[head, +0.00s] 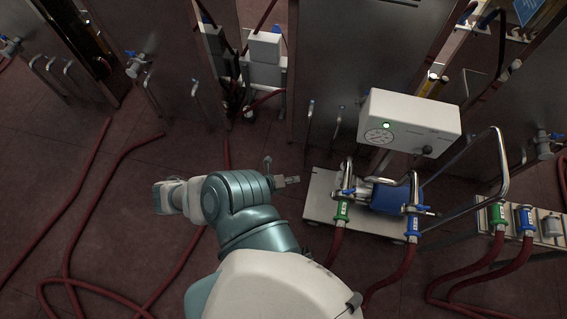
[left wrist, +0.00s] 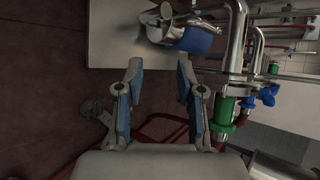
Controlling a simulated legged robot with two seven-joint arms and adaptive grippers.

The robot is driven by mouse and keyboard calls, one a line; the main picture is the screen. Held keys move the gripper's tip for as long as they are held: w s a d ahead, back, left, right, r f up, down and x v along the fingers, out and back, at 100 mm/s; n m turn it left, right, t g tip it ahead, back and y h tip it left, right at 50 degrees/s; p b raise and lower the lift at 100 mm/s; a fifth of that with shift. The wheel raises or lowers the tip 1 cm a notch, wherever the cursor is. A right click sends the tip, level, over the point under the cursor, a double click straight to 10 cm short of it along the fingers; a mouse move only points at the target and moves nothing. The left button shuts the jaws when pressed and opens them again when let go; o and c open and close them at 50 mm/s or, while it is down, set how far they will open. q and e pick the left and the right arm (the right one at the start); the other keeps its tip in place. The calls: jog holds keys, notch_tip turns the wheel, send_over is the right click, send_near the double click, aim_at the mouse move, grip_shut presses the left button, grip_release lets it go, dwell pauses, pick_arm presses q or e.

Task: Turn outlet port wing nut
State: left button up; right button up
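The pump unit has a blue motor (head: 386,197) on a pale base (head: 320,208), right of centre in the head view. A green hose coupling (head: 342,211) and a blue hose coupling (head: 412,226) hang at its front. Small metal clamps sit above both, but I cannot make out which part is the outlet wing nut. My left gripper (head: 281,173) is left of the base, apart from it. In the left wrist view, the left gripper (left wrist: 159,64) is open and empty, with the blue motor (left wrist: 197,40) and green coupling (left wrist: 224,110) beyond. My right gripper is not in view.
A white control box (head: 409,122) with a gauge stands over the pump. A bent metal handle (head: 502,165) rises at the right. A side rack (head: 545,232) carries more couplings. Red hoses (head: 100,290) cross the floor. Grey cabinets (head: 345,55) stand behind.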

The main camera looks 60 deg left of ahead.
pick_arm(q)
jog(key=s+d+f+n+g, duration=0.3)
jog(key=s+d+f+n, duration=0.1)
jog(key=d+f+n, duration=0.1)
jog(key=s+d+f+n+g+y+p, duration=0.1)
jog(key=s+d+f+n+g, duration=0.2)
jog(key=s+d+f+n, duration=0.2)
jog(key=shift+d+f+n+p, duration=0.3)
jog(key=shift+d+f+n, duration=0.35)
jog(key=shift+f+n, duration=1.6)
jog(key=shift+r+n, duration=0.35)
jog(key=shift+r, duration=0.15)
